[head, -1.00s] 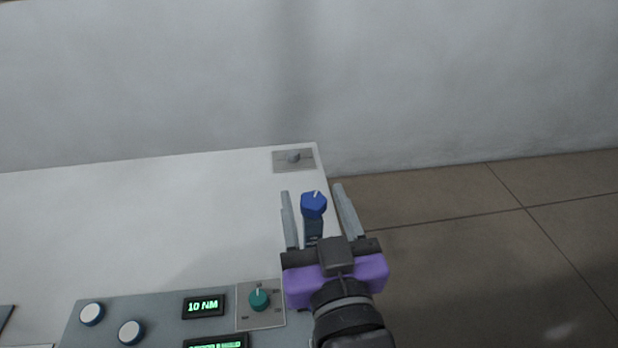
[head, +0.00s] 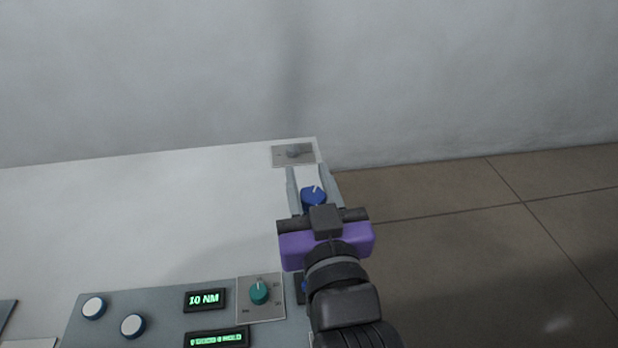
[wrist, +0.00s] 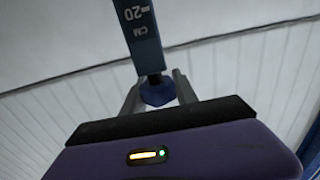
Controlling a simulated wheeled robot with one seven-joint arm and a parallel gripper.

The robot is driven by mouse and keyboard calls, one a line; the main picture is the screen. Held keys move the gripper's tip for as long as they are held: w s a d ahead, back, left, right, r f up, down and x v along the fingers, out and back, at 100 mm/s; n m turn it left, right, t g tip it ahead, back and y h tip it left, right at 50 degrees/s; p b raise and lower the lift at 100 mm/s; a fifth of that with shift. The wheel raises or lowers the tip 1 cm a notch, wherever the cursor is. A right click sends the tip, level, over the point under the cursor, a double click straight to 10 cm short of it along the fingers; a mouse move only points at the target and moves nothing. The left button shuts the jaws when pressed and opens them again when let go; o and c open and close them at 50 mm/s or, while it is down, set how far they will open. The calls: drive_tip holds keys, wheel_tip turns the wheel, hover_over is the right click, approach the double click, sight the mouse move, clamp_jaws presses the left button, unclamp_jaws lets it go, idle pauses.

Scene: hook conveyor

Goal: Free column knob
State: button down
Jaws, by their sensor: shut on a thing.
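The column knob (head: 313,194) is blue and faceted, with a white pointer mark on top. In the wrist view the blue knob (wrist: 158,92) is at the end of a dark teal column (wrist: 141,35) marked "CM" and "20", with a finger on each side. My gripper is shut on the knob. In the head view my gripper body and wrist hide most of the column.
A grey panel (head: 165,325) at the front left carries white buttons, a green dial (head: 259,292) and a display (head: 204,299) reading "10 NM". A small plate with a grey knob (head: 293,154) lies at the back corner. Tiled floor is clear to the right.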

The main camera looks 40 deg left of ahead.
drive_tip(key=n+g+y+b, duration=0.1)
drive_tip(key=n+g+b, duration=0.1)
drive_tip(key=shift+f+g+y, duration=0.15)
drive_tip(key=shift+g+y, duration=0.25)
drive_tip(key=shift+s+a+n+g+y+b, duration=0.2)
drive_tip(key=shift+s+n+g+y+b, duration=0.1)
drive_tip(key=shift+n+g+b, duration=0.35)
drive_tip(key=c, duration=0.9)
unclamp_jaws()
drive_tip(key=shift+c, duration=0.2)
